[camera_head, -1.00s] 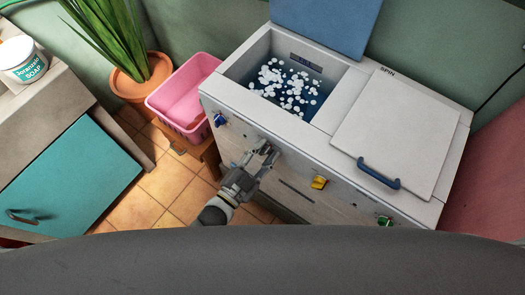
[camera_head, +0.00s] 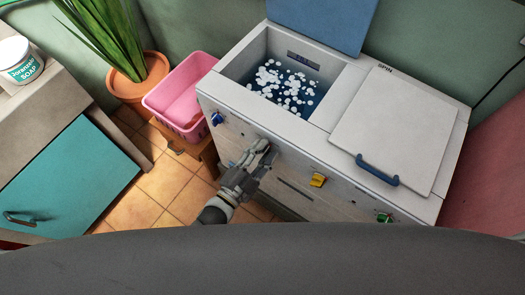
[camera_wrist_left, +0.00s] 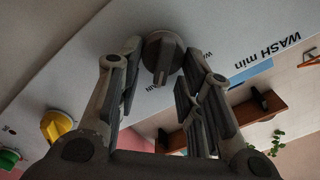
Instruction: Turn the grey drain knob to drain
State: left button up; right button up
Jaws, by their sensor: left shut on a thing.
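The grey drain knob (camera_wrist_left: 162,57) is a round dial with a raised grip on the white front panel, seen in the left wrist view. My left gripper (camera_wrist_left: 160,68) has its fingers on either side of the knob and is shut on it. In the head view my left gripper (camera_head: 266,150) reaches the washer's front panel and hides the knob. The washer (camera_head: 330,140) has an open tub (camera_head: 290,85) with dark water and white suds. My right gripper is not in view.
A blue knob (camera_head: 217,118), a yellow knob (camera_head: 317,180) and a green knob (camera_head: 384,218) sit on the same panel. The spin lid (camera_head: 393,125) is closed. A pink basket (camera_head: 180,98) stands left of the washer. A teal cabinet (camera_head: 65,180) is at the left.

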pick_arm(q)
jog(key=o, duration=0.9)
jog(key=v, duration=1.2)
